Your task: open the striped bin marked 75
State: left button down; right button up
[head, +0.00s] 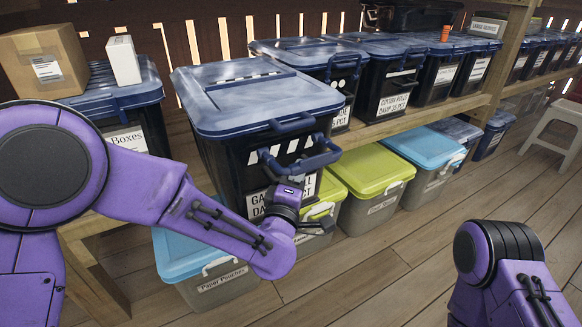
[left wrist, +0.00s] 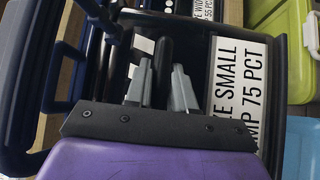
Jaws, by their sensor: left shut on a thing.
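The striped bin is a dark bin (head: 232,160) with a blue lid (head: 250,98), at the front of the wooden shelf. Its front has slanted white stripes, also visible in the left wrist view (left wrist: 136,62), and a white label (left wrist: 238,95) with "75 PCT" readable. The lid lies down on the bin. A blue handle (head: 312,160) sticks out from the front. My left gripper (left wrist: 162,85) is at the bin's front, its fingers shut around a dark bar of that handle. Only my right arm shows at lower right; its gripper is out of frame.
More dark lidded bins (head: 392,72) stand along the shelf to the right. A cardboard box (head: 42,62) and white carton (head: 123,60) sit on a bin at left. Green-lidded (head: 370,168) and blue-lidded (head: 425,147) bins stand below. The floor (head: 400,265) in front is clear.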

pick_arm(q)
jog(key=shift+s+d, duration=0.25)
jog(key=shift+s, duration=0.05)
jog(key=c, duration=1.1)
grip_release()
jog(key=shift+o, duration=0.2)
jog(key=v, duration=1)
jog(key=shift+s, duration=0.25)
jog(key=shift+a, duration=0.15)
